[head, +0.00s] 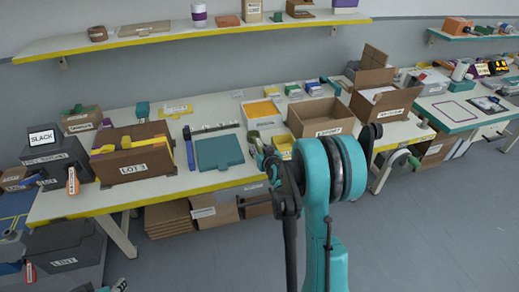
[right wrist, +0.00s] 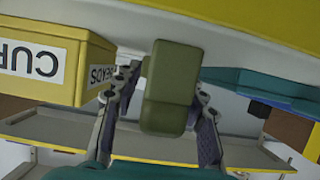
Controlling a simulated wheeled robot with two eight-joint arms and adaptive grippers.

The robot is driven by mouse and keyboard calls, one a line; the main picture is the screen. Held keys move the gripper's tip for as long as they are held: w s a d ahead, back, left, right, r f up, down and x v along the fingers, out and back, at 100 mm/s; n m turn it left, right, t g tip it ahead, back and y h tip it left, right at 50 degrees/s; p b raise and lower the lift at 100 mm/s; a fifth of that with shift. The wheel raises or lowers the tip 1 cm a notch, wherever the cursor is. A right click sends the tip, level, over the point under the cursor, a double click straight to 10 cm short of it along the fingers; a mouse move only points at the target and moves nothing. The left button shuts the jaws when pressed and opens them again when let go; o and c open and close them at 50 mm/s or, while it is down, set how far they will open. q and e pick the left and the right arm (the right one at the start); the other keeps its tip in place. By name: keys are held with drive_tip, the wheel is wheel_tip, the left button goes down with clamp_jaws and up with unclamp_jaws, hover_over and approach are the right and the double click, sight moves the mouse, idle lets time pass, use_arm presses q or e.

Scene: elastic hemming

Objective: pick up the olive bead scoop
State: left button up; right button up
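The olive bead scoop (right wrist: 171,88) shows in the middle of the right wrist view as a blocky olive-green body. My right gripper (right wrist: 166,90) has one finger on each side of it. The right-hand finger looks close against it, while a narrow gap seems to show beside the lower part of the left-hand finger. I cannot tell whether the fingers press on it. In the head view my right gripper (head: 271,164) is over the front edge of the table, and my arm hides part of the area. My left gripper is not in view.
A yellow labelled box (right wrist: 40,62) stands close beside the left-hand finger. A teal item (right wrist: 262,85) is on the other side. The white worktable (head: 160,188) also holds a teal mat (head: 219,152), an orange-filled tray (head: 262,110) and open cardboard boxes (head: 320,117).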

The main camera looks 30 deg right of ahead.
sight(261, 145)
clamp_jaws()
drive_tip(key=shift+r, duration=0.45)
drive_tip(key=r+p, duration=0.1)
drive_tip(key=r, duration=0.1)
drive_tip(key=r+p, duration=0.1)
drive_tip(key=r, duration=0.1)
drive_tip(key=shift+s+d+p, duration=0.15)
drive_tip(key=shift+d+p, duration=0.05)
drive_tip(key=shift+p, duration=0.2)
drive_tip(key=s+d+r+p, duration=0.3)
drive_tip(key=s+d+r, duration=0.3)
drive_tip(key=s+d, duration=0.1)
drive_tip(key=shift+s+d, duration=0.2)
drive_tip(key=shift+s, duration=0.45)
